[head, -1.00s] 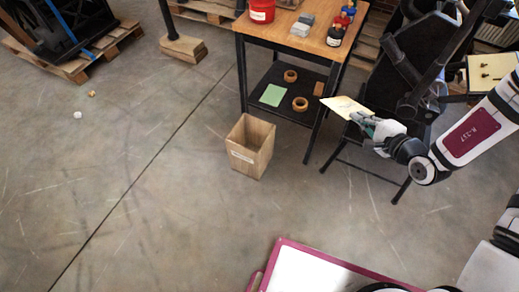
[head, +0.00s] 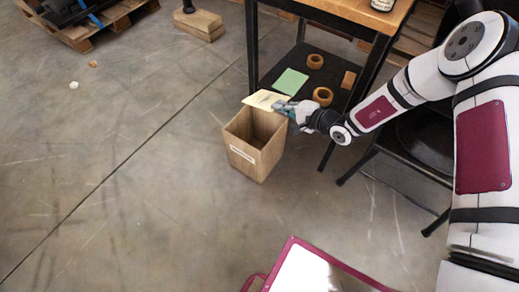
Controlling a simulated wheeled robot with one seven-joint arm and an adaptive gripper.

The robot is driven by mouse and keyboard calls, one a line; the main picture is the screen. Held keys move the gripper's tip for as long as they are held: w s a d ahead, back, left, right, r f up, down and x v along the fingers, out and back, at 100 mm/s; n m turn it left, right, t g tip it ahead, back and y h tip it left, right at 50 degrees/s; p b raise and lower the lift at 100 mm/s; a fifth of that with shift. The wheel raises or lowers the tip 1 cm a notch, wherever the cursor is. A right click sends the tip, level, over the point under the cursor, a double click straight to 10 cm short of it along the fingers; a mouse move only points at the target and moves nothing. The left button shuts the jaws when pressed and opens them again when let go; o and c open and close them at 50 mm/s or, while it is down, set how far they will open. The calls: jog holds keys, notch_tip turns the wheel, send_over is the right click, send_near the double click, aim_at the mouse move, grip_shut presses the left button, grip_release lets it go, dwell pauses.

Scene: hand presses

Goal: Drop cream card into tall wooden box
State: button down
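The cream card (head: 262,99) is held by my gripper (head: 286,107) at one edge. It hangs over the back rim of the tall wooden box as the head view shows it; its exact height above the rim I cannot tell. The tall wooden box (head: 243,154) stands upright on the floor, open at the top, with a white label on its front. The part of its inside that shows looks empty; its bottom is hidden. My gripper is shut on the card, beside the box's back right corner.
A wooden-topped table (head: 345,8) with a dark lower shelf stands behind the box. The shelf holds a green card (head: 291,81), tape rolls (head: 323,96) and a small wooden block (head: 349,79). A dark chair-like frame is at the right. The floor at left is open.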

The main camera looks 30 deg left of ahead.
notch_tip(320, 180, down, 8)
jog(key=a+b, duration=0.2)
jog(key=b, duration=0.3)
jog(key=shift+a+n, duration=0.25)
jog(key=shift+n, duration=0.05)
jog(key=c, duration=1.7)
grip_release()
jog(key=v, duration=1.2)
jog(key=shift+w, duration=0.15)
